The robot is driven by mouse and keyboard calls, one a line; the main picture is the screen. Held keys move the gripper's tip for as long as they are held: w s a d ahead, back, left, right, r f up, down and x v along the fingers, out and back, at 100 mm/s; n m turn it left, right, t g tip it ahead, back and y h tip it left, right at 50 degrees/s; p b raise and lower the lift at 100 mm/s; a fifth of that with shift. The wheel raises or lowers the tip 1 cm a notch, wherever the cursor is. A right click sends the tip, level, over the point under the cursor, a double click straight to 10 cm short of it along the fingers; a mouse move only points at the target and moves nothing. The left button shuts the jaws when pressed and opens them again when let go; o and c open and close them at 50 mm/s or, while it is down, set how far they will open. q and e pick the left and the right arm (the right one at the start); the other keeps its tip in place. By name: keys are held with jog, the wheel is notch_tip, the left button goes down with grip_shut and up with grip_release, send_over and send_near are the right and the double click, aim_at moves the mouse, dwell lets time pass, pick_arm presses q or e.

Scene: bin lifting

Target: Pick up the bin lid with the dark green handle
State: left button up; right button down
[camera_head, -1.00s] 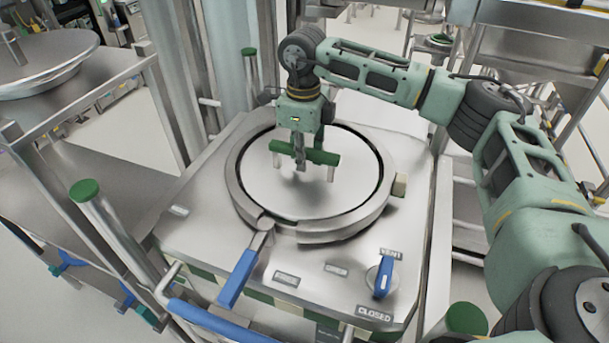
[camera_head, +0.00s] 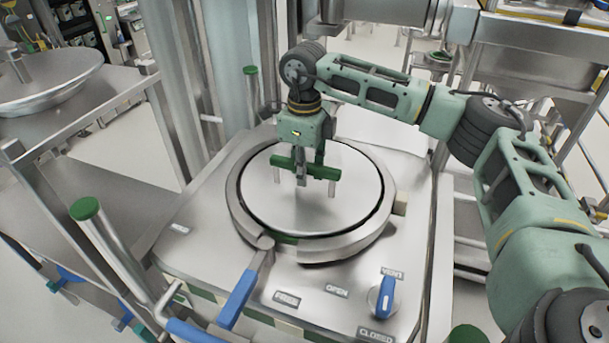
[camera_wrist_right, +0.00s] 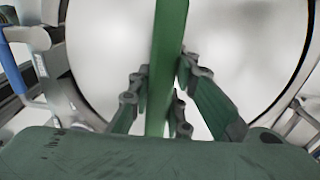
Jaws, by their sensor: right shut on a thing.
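The bin lid (camera_head: 345,205) is a round, pale metal disc inside the ring on top of the bin. It also fills much of the right wrist view (camera_wrist_right: 110,45). Its dark green bar handle (camera_head: 322,172) stands on two short posts; in the right wrist view the handle (camera_wrist_right: 168,50) runs upright through the middle. My right gripper (camera_head: 302,178) points down from above and is shut on the handle, with fingers on both sides of the bar. A dark gap shows around the lid; I cannot tell whether it is raised. My left gripper is not in view.
A metal clamp ring (camera_head: 235,205) surrounds the lid, with a blue lever (camera_head: 238,298) at the front. A blue vent knob (camera_head: 383,298) sits front right. Green-capped posts (camera_head: 84,209) and a steel column (camera_head: 190,70) stand nearby. Another round vessel (camera_head: 50,75) is at the left.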

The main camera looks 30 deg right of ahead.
notch_tip(320, 180, up, 4)
jog(key=shift+w+a+f+b, duration=0.1)
jog(key=shift+f+b, duration=0.05)
jog(key=shift+b, duration=0.6)
jog(key=s+r+b, duration=0.1)
jog(key=s+r, duration=0.2)
jog(key=s, duration=0.3)
jog(key=s+d+r+b, duration=0.1)
jog(key=s+r, duration=0.3)
jog(key=s, duration=0.1)
jog(key=shift+s+d+b, duration=0.15)
jog(key=shift+s+b, duration=0.25)
jog(key=shift+r, duration=0.1)
notch_tip(320, 180, up, 8)
jog(key=p, duration=0.9)
jog(key=shift+r, duration=0.2)
